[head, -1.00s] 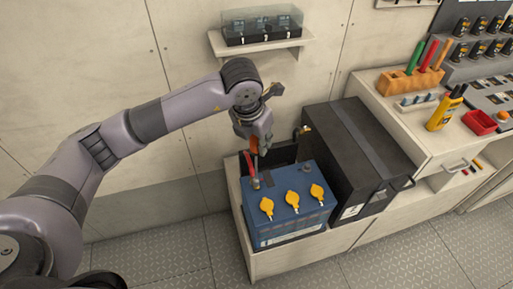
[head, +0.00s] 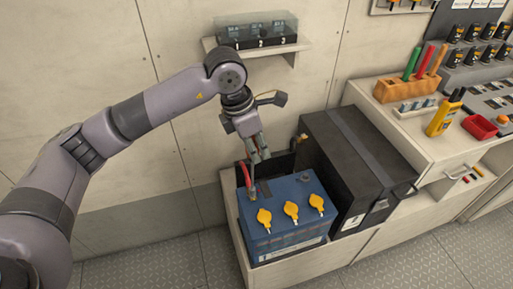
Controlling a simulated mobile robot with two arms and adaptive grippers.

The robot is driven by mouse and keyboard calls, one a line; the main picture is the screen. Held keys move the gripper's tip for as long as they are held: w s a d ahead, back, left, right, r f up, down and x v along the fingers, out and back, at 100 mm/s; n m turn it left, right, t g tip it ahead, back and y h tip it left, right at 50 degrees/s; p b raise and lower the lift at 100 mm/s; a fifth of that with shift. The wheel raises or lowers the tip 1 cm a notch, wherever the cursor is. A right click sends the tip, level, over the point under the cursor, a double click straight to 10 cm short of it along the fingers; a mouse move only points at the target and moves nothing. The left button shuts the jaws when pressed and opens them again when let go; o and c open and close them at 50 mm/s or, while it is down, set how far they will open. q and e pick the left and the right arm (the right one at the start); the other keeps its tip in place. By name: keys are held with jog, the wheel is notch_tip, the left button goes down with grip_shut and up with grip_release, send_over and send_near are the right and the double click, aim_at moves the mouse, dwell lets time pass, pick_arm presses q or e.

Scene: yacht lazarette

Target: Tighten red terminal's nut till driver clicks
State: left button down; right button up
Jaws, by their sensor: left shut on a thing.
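The blue battery (head: 285,222) with several yellow caps stands in a pale wooden tray (head: 232,215). Its red cable (head: 246,175) rises at the back left corner, beside the red terminal (head: 252,194). The nut is too small to make out. My left gripper (head: 260,160) hangs above the battery's back edge, right of the red cable. Its fingers are close together on a thing I cannot make out, mostly hidden by them. Whether that is a driver I cannot tell. My right gripper is not in view.
A black box (head: 350,165) stands right of the battery. A shelf with a clear-lidded case (head: 257,30) is on the wall above. On the counter are an orange holder (head: 412,86) with coloured handles, a yellow meter (head: 443,118) and a red tray (head: 480,126).

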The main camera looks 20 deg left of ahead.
pick_arm(q)
jog(key=shift+r, duration=0.15)
jog(key=shift+r+p, duration=1.35)
jog(key=shift+r, duration=1.2)
jog(key=shift+f, duration=0.1)
jog(key=shift+s+a+f+m, duration=0.1)
jog(key=shift+s+m, duration=0.1)
jog(key=shift+m, duration=0.2)
jog(key=s+a+f+m+g+y, duration=0.1)
jog(key=s+a+f+m+g, duration=0.1)
jog(key=s+m, duration=0.5)
jog(key=s+a+f+m+g+y, duration=0.1)
jog(key=s+m, duration=0.6)
jog(key=m, duration=1)
jog(key=shift+a+f+g, duration=0.9)
jog(key=shift+f, duration=0.1)
jog(key=shift+s, duration=0.1)
